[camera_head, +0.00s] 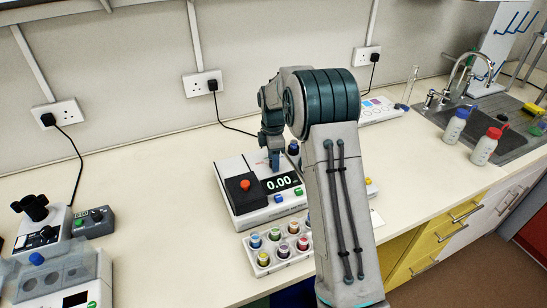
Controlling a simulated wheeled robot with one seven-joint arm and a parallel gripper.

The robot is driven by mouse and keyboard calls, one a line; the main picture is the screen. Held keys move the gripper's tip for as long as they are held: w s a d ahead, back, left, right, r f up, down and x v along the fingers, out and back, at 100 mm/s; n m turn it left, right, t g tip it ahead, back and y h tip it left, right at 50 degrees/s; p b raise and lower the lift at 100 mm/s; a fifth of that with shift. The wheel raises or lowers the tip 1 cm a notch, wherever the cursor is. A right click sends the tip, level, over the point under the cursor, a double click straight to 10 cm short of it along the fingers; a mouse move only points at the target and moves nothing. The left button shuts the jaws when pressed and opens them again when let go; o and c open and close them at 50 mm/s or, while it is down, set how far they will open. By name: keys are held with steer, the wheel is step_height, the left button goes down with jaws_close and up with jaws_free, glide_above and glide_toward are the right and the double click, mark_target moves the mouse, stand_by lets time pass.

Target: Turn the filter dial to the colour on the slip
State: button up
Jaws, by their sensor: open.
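A white bench instrument (232,165) with a lit display reading 0.00 stands in the middle of the bench. It has a dark square lid with an orange-red knob (245,184) and small coloured buttons along its front. A dark round knob (293,148) shows at its back right; I cannot tell if it is the filter dial. My gripper (274,165) points down just above the instrument, behind the display, open; its fingertips are small and contact cannot be judged. My arm hides the instrument's right part.
A white rack (249,257) of several colour-capped vials stands in front of the instrument. Other devices (92,222) sit at the left. Blue-capped and red-capped bottles (484,150) stand by the sink at the right. The bench left of the instrument is clear.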

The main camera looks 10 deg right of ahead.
steer(key=shift+c, duration=0.3)
steer(key=c, duration=0.9)
steer(key=shift+m, duration=0.4)
steer(key=m+b, duration=0.1)
steer(key=m, duration=0.1)
steer(key=shift+m, duration=0.4)
steer(key=shift+m+b, duration=0.55)
steer(key=shift+m, duration=1.55)
steer(key=o, duration=1)
steer(key=shift+c, duration=0.2)
